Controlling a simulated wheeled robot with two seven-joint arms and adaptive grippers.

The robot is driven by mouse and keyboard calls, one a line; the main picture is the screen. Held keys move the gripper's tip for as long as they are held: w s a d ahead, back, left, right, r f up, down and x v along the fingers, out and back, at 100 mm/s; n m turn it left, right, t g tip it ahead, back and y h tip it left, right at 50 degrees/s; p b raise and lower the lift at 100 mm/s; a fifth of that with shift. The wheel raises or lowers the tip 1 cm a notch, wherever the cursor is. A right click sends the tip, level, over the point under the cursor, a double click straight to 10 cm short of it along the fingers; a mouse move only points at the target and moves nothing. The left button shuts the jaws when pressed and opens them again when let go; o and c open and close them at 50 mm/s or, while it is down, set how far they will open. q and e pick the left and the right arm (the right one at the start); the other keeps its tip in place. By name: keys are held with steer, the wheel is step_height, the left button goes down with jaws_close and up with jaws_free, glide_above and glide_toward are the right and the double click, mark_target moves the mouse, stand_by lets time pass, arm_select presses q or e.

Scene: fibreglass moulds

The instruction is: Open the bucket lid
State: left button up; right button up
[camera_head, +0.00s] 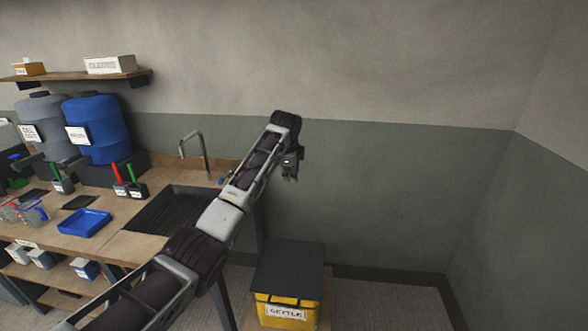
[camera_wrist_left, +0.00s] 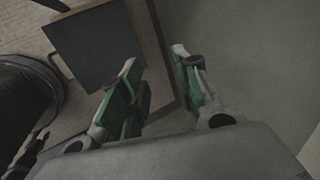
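The yellow bucket (camera_head: 286,311) stands low beside the end of the bench, with a label on its front. Its dark grey square lid (camera_head: 288,266) lies flat on top and looks closed. In the left wrist view the lid (camera_wrist_left: 95,45) shows at the upper left, below and beyond the fingers. My left gripper (camera_head: 290,178) hangs in the air above the bucket, apart from it, in front of the wall. In the left wrist view its two green-padded fingers (camera_wrist_left: 160,72) are spread with nothing between them. My right gripper shows in neither view.
The bench at left carries a dark sink (camera_head: 170,213) with a tap (camera_head: 196,150), a blue tray (camera_head: 84,222), and a blue drum (camera_head: 98,128) at the back. A shelf (camera_head: 80,76) is above. The floor right of the bucket (camera_head: 385,305) is clear up to the wall.

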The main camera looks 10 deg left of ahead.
arm_select(q)
steer(key=s+a+f+n+h, duration=0.15)
steer(key=s+f+n, duration=0.65)
steer(key=s+f, duration=1.35)
steer(key=s+a+f+n, duration=0.1)
steer(key=s+a+n, duration=0.2)
steer(key=s, duration=0.6)
steer(key=s+a+f+n+g+y, duration=0.1)
steer(key=s+a+n, duration=0.1)
steer(key=s, duration=0.7)
steer(key=s+a+f+n, duration=0.1)
steer(key=s+a+n, duration=0.2)
steer(key=s, duration=0.6)
step_height(320, 180, down, 33)
steer(key=s+g, duration=0.2)
steer(key=s, duration=0.1)
steer(key=s+a+f, duration=0.2)
steer(key=s+f, duration=0.8)
steer(key=s, duration=0.1)
steer(key=s+a+f, duration=0.2)
steer(key=s+f, duration=0.8)
steer(key=s, duration=0.1)
steer(key=shift+a+g, duration=0.15)
steer(key=shift+g, duration=0.25)
steer(key=shift+s+f+y, duration=0.1)
steer(key=shift+y, duration=0.15)
